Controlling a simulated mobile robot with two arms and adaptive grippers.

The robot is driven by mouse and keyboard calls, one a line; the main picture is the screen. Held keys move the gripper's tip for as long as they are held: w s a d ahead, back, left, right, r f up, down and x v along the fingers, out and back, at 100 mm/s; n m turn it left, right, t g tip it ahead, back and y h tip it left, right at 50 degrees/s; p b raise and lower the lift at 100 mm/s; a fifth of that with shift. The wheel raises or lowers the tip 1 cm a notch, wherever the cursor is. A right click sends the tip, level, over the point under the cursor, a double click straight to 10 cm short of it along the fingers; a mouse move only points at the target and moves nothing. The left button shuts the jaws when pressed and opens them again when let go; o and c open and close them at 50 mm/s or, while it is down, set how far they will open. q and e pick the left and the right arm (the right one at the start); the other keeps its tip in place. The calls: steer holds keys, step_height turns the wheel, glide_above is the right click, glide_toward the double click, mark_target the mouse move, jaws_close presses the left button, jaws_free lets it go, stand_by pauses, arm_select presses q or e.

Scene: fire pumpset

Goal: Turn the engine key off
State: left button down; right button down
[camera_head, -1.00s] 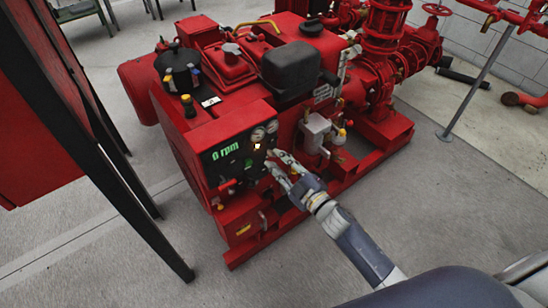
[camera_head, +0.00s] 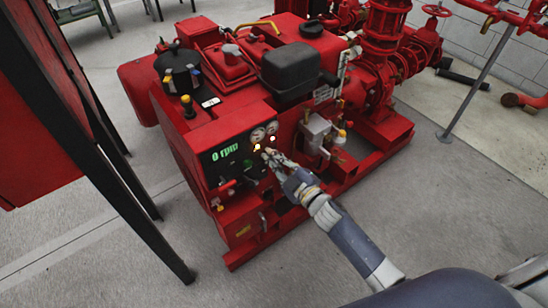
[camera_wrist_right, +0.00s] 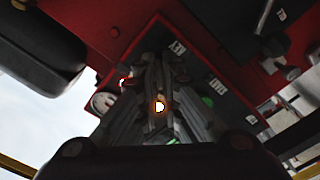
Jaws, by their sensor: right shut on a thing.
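The red engine (camera_head: 228,75) has a dark control panel (camera_head: 222,168) on its front, with a green "0 rpm" readout, two round gauges (camera_head: 264,132) and small glowing lamps. My right gripper (camera_head: 268,155) is at the right part of this panel, its fingers pointing at it. In the right wrist view the fingers (camera_wrist_right: 156,82) are closed together against the panel, near a small white label (camera_wrist_right: 178,47). The engine key itself is hidden between and behind the fingertips. My left gripper is not in view.
A red cabinet on black legs (camera_head: 120,165) stands at the left. A black air filter box (camera_head: 290,68) sits on top of the engine. Red pump pipes (camera_head: 385,40) stand behind it. The concrete floor in front is clear.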

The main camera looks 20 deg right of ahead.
arm_select(q)
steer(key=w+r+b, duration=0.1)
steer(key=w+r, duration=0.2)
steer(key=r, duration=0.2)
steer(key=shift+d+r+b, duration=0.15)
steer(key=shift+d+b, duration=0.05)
steer(key=shift+b, duration=0.2)
arm_select(e)
steer(key=shift+f+n, duration=0.15)
steer(key=shift+n, duration=2.1)
steer(key=shift+f+n, duration=0.1)
steer(key=shift+n, duration=2.15)
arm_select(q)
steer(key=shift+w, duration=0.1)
arm_select(e)
steer(key=c, duration=1.8)
jaws_free()
steer(key=shift+s, duration=0.15)
steer(key=v, duration=1.1)
steer(key=shift+s+d+r, duration=0.1)
steer(key=shift+s, duration=0.3)
